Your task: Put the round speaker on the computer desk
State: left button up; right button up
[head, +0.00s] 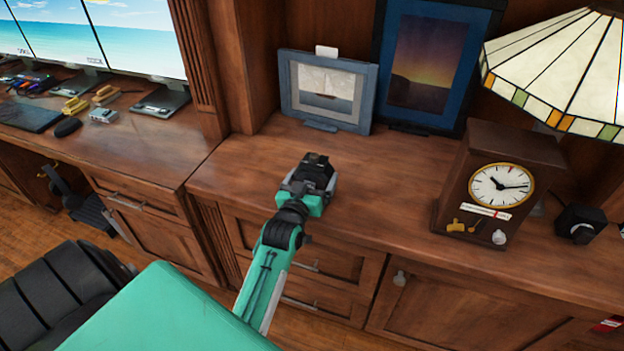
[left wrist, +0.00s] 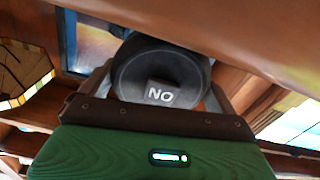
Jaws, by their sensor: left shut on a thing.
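The round speaker (left wrist: 160,72) is a dark disc with a "NO" label, seen close up in the left wrist view between my gripper's fingers. My left gripper (head: 314,168) is shut on it and is over the wooden counter in the head view. There, the gripper largely hides the speaker. The gripper also shows in the left wrist view (left wrist: 160,85). The computer desk (head: 140,138) is at the left of the head view, with monitors along its back. My right gripper is not in view.
The counter (head: 385,185) holds a framed boat picture (head: 326,92), a sunset picture (head: 420,62), a clock (head: 498,185), a stained-glass lamp (head: 560,75) and a small black device (head: 580,223). A mouse (head: 67,127) and small items crowd the desk's left part. Its front right is clear.

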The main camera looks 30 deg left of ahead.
pick_arm(q)
jog(key=o, duration=0.8)
jog(key=shift+f, duration=0.1)
jog(key=shift+o, duration=0.2)
